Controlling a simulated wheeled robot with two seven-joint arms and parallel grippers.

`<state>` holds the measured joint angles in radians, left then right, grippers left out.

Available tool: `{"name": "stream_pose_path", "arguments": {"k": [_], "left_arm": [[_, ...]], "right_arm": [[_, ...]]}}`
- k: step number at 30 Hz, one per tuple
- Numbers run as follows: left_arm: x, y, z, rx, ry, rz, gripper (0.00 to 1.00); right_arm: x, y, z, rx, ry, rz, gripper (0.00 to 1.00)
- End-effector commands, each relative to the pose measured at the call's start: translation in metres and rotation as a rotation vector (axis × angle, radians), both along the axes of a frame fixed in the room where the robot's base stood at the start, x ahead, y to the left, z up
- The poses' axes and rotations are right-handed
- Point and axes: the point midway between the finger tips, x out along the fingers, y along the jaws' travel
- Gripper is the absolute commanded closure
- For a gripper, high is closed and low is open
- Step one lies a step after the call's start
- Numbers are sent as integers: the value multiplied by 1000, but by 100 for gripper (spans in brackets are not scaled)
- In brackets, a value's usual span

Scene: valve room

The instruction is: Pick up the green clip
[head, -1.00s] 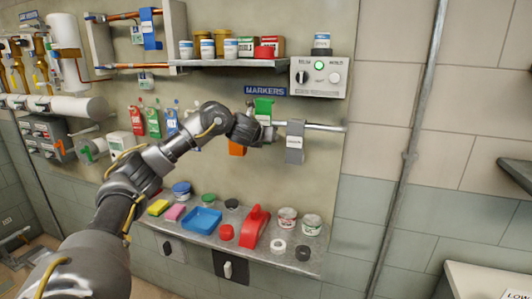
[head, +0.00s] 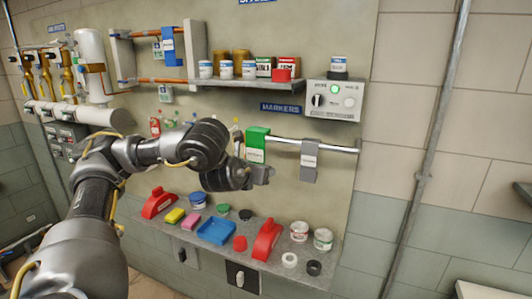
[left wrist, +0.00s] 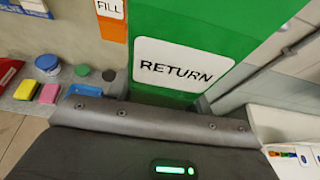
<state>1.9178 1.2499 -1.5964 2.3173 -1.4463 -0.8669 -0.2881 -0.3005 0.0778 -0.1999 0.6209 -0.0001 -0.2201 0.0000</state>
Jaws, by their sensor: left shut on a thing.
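The green clip (head: 257,146) hangs at the rail under the blue MARKERS sign in the head view. In the left wrist view the green clip (left wrist: 245,30) fills the upper middle, with a white RETURN label facing me. My left gripper (head: 262,174) is at the clip's lower end, shut on it. I cannot tell whether the clip is still on the rail. My right gripper is not in view.
A grey clip (head: 309,160) hangs on the rail (head: 335,147) to the right. An orange clip (left wrist: 112,25) labelled FILL is close on the left. Below, a shelf holds a blue tray (head: 216,231), red holders (head: 267,240) and jars. A control box (head: 333,100) is above right.

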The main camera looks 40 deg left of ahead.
Motion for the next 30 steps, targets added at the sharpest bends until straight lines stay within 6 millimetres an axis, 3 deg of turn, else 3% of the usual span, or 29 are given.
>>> {"name": "stream_pose_path", "arguments": {"k": [12,22,26,30], "left_arm": [[-19,-7,-2,2,-3,0,73],[-20,-10,-6,2,1,-2,73],[-10,-33,-24,8,0,-34,73],[8,-83,-63,15,0,-103,73]], "right_arm": [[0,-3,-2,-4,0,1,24],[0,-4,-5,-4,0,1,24],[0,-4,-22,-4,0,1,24],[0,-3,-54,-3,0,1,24]]}}
